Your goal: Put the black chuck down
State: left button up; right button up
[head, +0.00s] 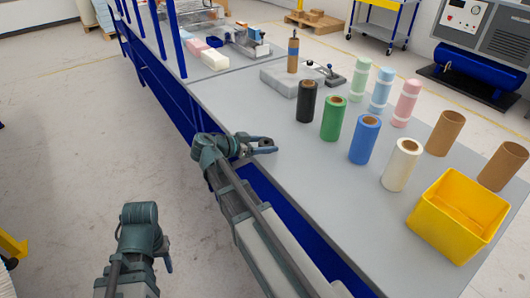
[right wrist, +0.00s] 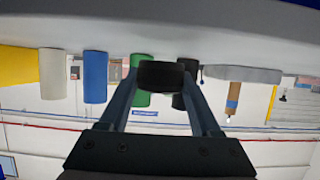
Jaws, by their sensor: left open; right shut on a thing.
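The black chuck (right wrist: 160,75) is a short dark block between the two fingertips of my right gripper in the right wrist view. In the head view my right gripper (head: 263,146) is shut on it over the near left edge of the grey bench (head: 300,185). The chuck shows there only as a small dark patch, and I cannot tell whether it touches the bench top. My left gripper (head: 165,258) is low at the bottom left, off the bench, open and partly hidden by its own arm.
A black roll (head: 306,102), green roll (head: 333,119), blue roll (head: 364,140) and white roll (head: 401,165) stand in a row beyond the gripper. Pastel rolls, brown tubes (head: 445,133) and a yellow bin (head: 458,215) stand farther right. Bench top before the row is clear.

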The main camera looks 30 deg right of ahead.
pick_arm(q)
jog(key=shift+f+b, duration=0.55)
jog(key=shift+f, duration=0.6)
pick_arm(e)
jog(key=shift+f, duration=1.2)
pick_arm(q)
jog(key=shift+f, duration=0.1)
pick_arm(e)
jog(key=shift+f, duration=0.1)
jog(key=shift+f, duration=0.15)
jog(key=o, duration=1.4)
jog(key=shift+a+r, duration=0.2)
jog(key=shift+r, duration=0.25)
pick_arm(q)
jog(key=shift+r+p, duration=2.3)
jog(key=shift+r, duration=0.1)
pick_arm(e)
jog(key=v, duration=1.1)
jog(key=shift+a, duration=0.25)
